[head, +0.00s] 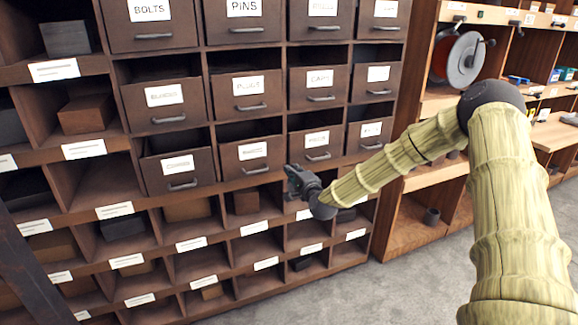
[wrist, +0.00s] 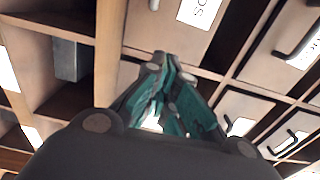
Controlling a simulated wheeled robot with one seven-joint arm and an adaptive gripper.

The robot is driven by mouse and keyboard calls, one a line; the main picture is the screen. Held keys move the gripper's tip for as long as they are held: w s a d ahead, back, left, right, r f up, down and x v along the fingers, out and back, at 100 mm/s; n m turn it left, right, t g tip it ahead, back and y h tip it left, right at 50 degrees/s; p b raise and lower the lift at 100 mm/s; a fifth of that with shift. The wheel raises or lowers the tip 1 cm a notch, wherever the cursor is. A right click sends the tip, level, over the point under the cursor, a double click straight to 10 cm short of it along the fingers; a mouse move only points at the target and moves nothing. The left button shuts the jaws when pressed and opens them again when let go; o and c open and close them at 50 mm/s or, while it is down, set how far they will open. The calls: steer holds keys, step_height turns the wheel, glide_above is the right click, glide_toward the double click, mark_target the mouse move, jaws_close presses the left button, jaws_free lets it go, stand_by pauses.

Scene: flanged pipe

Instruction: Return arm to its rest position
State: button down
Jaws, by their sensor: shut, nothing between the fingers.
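My gripper (head: 293,181) is at the end of my outstretched arm, in front of the lower drawers of a dark brown cabinet in the head view. In the wrist view my gripper (wrist: 168,62) shows green fingers brought together with nothing held between them. The fingertips point toward the cabinet front. I cannot tell the exact gap between them and the cabinet.
The drawer cabinet (head: 208,92) has labelled drawers such as the PINS drawer (head: 245,20) and open cubbies below. A wooden shelf unit (head: 412,215) with a red and grey reel (head: 462,62) stands to the right. Grey floor (head: 395,292) is clear in front.

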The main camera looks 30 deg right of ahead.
steer(key=shift+s+a, duration=0.15)
steer(key=shift+s, duration=1.9)
steer(key=s+a+f+n+g+y+p, duration=0.2)
steer(key=s+a+f+n+g, duration=0.3)
steer(key=s+a+f, duration=0.6)
steer(key=s+a+f+n+g+y+p, duration=0.15)
steer(key=s+a+f+n+g, duration=0.3)
steer(key=s+a+f, duration=0.7)
steer(key=s+f+n+g+p, duration=0.1)
steer(key=s+f+n+g, duration=0.1)
steer(key=s, duration=0.9)
steer(key=s+f+n+g+h+p, duration=0.1)
steer(key=s+f+n+g, duration=0.2)
steer(key=s, duration=0.8)
steer(key=s+f+n+g+h+p, duration=0.1)
steer(key=s+f+n+g, duration=0.2)
steer(key=s, duration=0.7)
steer(key=shift+s+d+f+n, duration=0.25)
steer(key=shift+s+d+n, duration=0.15)
steer(key=shift+n, duration=0.05)
steer(key=shift+g, duration=0.25)
